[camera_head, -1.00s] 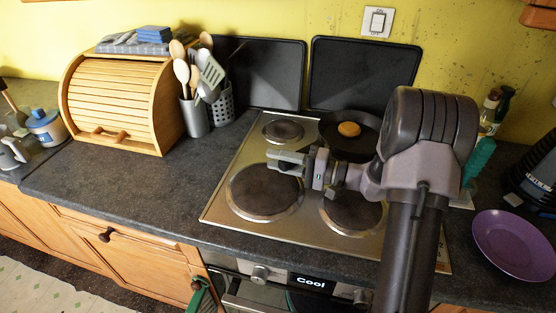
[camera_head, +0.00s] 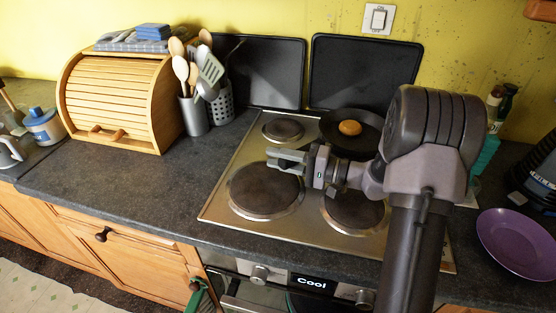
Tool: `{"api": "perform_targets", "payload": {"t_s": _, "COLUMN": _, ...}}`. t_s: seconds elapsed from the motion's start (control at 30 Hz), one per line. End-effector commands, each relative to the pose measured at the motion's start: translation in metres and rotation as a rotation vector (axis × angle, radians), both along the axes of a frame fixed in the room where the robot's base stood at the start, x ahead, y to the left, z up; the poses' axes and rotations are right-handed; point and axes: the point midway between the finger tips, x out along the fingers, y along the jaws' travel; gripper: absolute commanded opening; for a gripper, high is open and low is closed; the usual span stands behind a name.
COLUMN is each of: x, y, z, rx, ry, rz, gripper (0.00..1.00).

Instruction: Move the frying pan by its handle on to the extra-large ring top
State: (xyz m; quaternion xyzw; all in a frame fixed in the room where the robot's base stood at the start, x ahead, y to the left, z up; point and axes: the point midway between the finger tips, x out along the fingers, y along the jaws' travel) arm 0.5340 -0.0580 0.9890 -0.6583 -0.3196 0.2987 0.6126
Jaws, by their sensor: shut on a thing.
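The dark frying pan (camera_head: 336,127) sits at the back right of the hob, with a round golden-brown food item (camera_head: 349,128) in it. My gripper (camera_head: 284,160) is in front and to the left of the pan, with its fingers pointing left. It is shut on the pan's handle, which is mostly hidden by the gripper and wrist. The widest ring top (camera_head: 262,192) is at the front left, bare, just below my gripper in the picture. My arm covers part of the pan's right side.
A small bare ring (camera_head: 283,130) is at the back left, and another bare ring (camera_head: 350,210) at the front right, partly behind my arm. Dark panels (camera_head: 365,75) stand behind the hob. Utensil pots (camera_head: 194,115) stand left, a purple plate (camera_head: 515,243) right.

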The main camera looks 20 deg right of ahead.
Motion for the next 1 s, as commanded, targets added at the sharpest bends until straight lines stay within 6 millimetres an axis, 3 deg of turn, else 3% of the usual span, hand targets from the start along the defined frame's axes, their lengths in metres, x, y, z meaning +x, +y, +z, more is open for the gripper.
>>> {"api": "perform_targets", "payload": {"t_s": 1.0, "x": 0.0004, "y": -0.0003, "z": -0.0043, "rx": -0.004, "ry": -0.005, "rz": 0.000, "gripper": 0.00}}
